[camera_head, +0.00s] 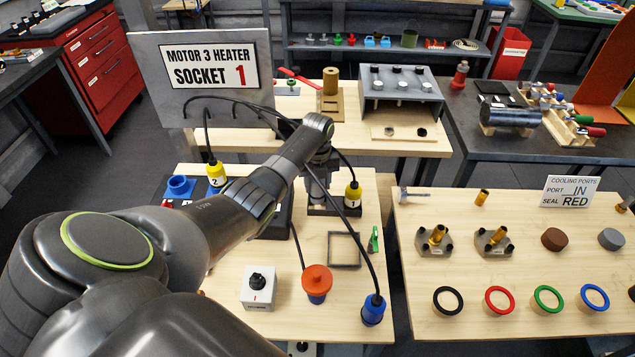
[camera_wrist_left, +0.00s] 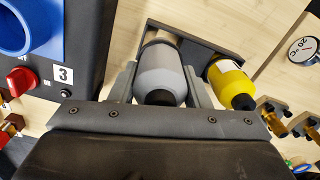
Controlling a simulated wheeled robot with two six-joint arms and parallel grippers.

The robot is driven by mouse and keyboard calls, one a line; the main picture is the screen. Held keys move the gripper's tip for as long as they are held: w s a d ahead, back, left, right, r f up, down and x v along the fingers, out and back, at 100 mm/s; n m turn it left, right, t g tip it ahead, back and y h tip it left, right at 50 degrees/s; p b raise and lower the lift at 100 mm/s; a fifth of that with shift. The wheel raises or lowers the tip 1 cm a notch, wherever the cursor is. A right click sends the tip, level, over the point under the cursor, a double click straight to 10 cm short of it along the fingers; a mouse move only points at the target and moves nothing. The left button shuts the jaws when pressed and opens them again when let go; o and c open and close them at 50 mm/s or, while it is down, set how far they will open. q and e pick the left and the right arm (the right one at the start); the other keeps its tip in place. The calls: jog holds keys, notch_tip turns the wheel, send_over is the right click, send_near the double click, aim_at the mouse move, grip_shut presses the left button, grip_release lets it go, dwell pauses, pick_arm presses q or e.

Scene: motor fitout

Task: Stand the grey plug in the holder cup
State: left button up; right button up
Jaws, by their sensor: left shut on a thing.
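The grey plug (camera_wrist_left: 160,75) is between the two fingers of my left gripper (camera_wrist_left: 162,88) in the wrist view. In the head view my left gripper (camera_head: 318,180) reaches down over the back middle of the table, and the plug is mostly hidden by the arm. The dark holder (camera_wrist_left: 205,38) lies just beyond the plug in the wrist view. Its near edge also shows in the head view (camera_head: 322,211). I cannot tell whether the plug's far end is inside the holder cup or above it. My right gripper is in neither view.
The yellow plug marked 1 (camera_head: 352,196) stands at the holder's right side, close to my gripper. Another yellow plug, marked 2 (camera_head: 216,174), is at the left. Cables hang nearby.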

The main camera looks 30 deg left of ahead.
aim_at(317, 192)
pick_arm(q)
jog(key=shift+p, duration=0.45)
dwell(1.2)
jog(key=shift+f+b, duration=1.65)
jog(key=shift+f, duration=0.4)
jog(key=o, duration=1.1)
jog(key=shift+o, duration=0.2)
jog(key=shift+r, duration=0.1)
notch_tip(317, 192, up, 14)
jog(key=shift+f+b, duration=0.2)
jog(key=shift+b, duration=1.05)
notch_tip(317, 192, up, 2)
jog(key=shift+r+p, duration=0.1)
jog(key=shift+p, duration=0.45)
jog(key=shift+r+p, duration=0.45)
jog(key=shift+r, duration=0.35)
